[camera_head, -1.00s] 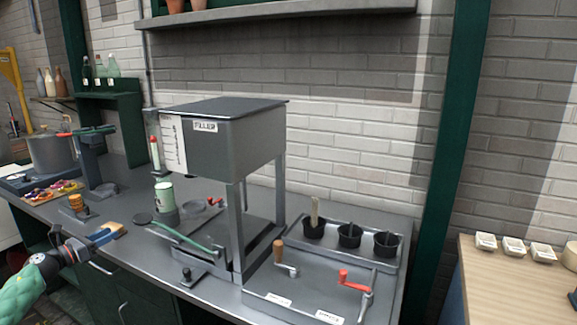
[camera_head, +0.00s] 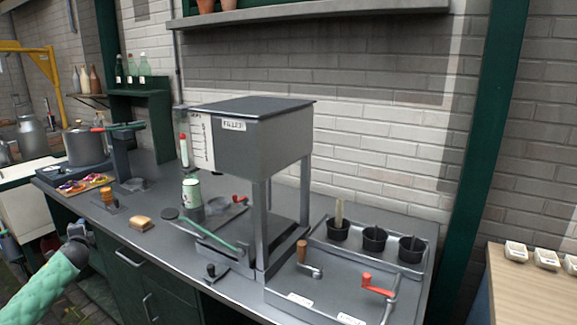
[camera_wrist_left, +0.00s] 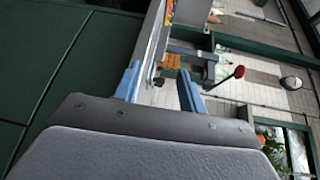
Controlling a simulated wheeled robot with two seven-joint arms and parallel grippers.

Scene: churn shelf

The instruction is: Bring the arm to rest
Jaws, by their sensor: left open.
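My left arm, in a green quilted sleeve (camera_head: 45,285), comes in from the lower left of the head view. Its dark wrist end (camera_head: 78,236) is in front of the bench's cabinet doors, apart from the bench top. In the left wrist view my left gripper (camera_wrist_left: 160,88) shows two blue fingers set apart, with nothing held between them. In the head view the fingers are hardly visible. My right gripper is in neither view.
A wooden table (camera_head: 530,285) stands at right. Green cabinet doors (camera_head: 125,285) lie below the bench.

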